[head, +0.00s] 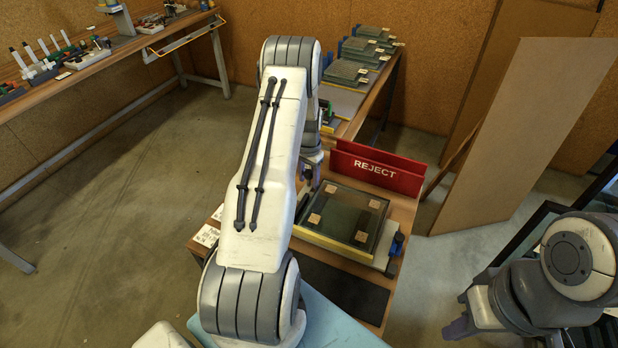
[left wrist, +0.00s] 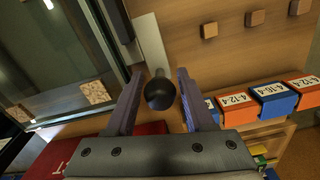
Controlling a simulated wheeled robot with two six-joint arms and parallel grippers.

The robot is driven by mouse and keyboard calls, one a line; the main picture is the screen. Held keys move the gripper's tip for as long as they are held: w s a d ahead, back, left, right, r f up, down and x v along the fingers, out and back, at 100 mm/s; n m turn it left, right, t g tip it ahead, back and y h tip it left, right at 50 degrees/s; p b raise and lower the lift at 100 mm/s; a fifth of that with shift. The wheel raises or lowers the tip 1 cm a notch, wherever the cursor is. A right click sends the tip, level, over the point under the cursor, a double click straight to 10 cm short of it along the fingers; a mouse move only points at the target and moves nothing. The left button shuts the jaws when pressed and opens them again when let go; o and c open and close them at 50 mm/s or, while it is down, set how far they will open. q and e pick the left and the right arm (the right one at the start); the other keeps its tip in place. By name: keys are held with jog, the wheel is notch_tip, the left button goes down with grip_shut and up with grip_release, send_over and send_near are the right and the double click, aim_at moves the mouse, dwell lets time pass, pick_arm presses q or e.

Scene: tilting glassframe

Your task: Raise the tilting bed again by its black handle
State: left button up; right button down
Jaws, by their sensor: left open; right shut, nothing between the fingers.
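The glass frame (head: 347,213) with small cork pads at its corners lies roughly flat on the tilting bed (head: 345,254) on the wooden bench. Its glass also shows at the left of the left wrist view (left wrist: 55,65). The black handle (left wrist: 160,94), a round knob on a pale metal bar, appears between the open fingers of my left gripper (left wrist: 159,75), with gaps on both sides. In the head view my left gripper (head: 311,168) is at the bed's far left corner, and my arm hides the handle. My right gripper (head: 461,314) is shut and empty, right of the bench.
A red REJECT holder (head: 376,168) stands behind the bed. A dark mat (head: 343,290) lies in front of it. Stacked grey frames (head: 348,72) are farther back. A tan panel (head: 525,130) leans at the right. Orange and blue labelled bins (left wrist: 273,98) show in the left wrist view.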

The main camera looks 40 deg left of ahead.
pick_arm(q)
grip_shut()
dwell(1.3)
